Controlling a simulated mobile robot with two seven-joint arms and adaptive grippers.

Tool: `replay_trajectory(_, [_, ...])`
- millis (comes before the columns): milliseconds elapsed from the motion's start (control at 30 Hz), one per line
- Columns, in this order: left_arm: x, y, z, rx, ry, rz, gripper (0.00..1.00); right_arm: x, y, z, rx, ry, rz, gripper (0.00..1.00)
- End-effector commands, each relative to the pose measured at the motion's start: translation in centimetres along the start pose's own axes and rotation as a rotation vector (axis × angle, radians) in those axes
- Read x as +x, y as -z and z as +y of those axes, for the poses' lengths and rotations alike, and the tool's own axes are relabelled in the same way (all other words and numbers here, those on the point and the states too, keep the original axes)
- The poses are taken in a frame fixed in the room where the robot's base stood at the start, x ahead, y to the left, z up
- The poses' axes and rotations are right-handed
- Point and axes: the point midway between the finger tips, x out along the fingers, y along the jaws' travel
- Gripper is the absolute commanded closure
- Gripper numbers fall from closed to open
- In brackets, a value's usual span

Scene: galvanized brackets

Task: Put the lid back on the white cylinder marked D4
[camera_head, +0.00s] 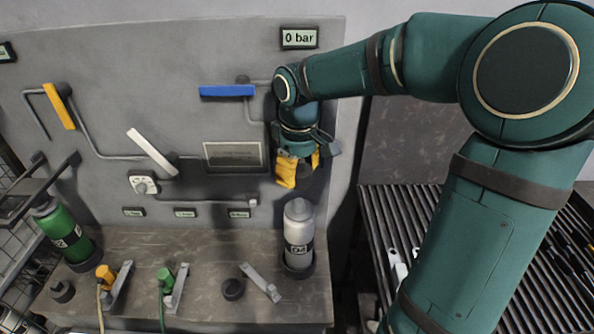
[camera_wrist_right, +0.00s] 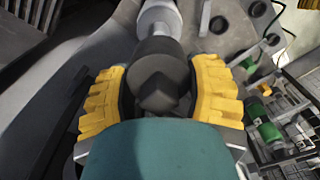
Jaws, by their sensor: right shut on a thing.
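The white cylinder marked D4 (camera_head: 298,232) stands upright in a dark ring holder at the right end of the bench. Its narrower top is bare. My right gripper (camera_head: 299,173) is above it, fingers pointing down, with yellow finger pads shut on a dark round lid (camera_head: 309,178). In the right wrist view the lid (camera_wrist_right: 160,78) sits between both yellow pads, and part of the white cylinder (camera_wrist_right: 158,18) shows beyond it. The lid appears apart from the cylinder's top, with a small gap in the head view. My left gripper is not in view.
A grey panel (camera_head: 100,60) with blue (camera_head: 227,91), white (camera_head: 152,152) and orange (camera_head: 59,106) handles stands behind. A green cylinder (camera_head: 65,236) is at left. A dark cap (camera_head: 232,289) and metal brackets (camera_head: 261,283) lie on the bench. A slatted surface (camera_head: 400,205) is at right.

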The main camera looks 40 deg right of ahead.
Motion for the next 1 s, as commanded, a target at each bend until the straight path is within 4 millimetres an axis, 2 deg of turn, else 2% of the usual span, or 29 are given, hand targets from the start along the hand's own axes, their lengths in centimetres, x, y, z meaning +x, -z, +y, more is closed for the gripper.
replay_trajectory(300, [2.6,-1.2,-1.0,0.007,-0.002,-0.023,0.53,3.2,0.0,0.0,0.001,0.0,0.0,0.8])
replay_trajectory(500, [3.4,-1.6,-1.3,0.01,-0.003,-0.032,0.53,4.7,0.0,0.0,0.0,0.0,0.0,0.8])
replay_trajectory(1000, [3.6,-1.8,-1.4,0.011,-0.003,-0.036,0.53,5.2,0.0,0.0,0.0,0.0,0.0,0.8])
